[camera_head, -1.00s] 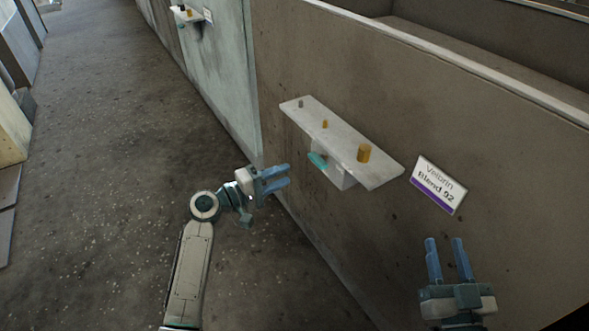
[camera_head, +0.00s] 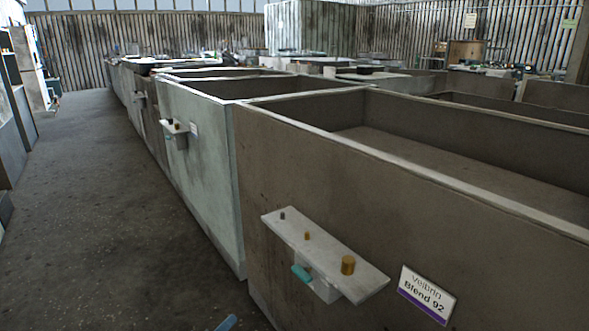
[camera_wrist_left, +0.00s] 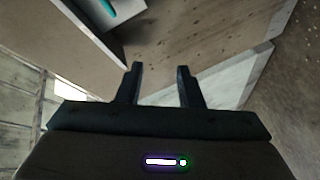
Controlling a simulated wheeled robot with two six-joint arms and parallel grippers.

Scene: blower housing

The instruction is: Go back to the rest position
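Only a blue finger of my left gripper (camera_head: 228,322) shows, at the bottom edge of the head view. In the left wrist view, my left gripper (camera_wrist_left: 161,70) has its two dark fingers apart with nothing between them. It is clear of the bins and touches nothing that I can see. My right gripper is out of the head view.
A brown bin (camera_head: 330,165) carries a white shelf (camera_head: 325,252) with several pegs, a teal piece (camera_head: 301,273) under it and a "Velbrin Blend 92" label (camera_head: 427,294). A pale green bin (camera_head: 205,160) stands behind. The floor aisle (camera_head: 90,220) at left is clear.

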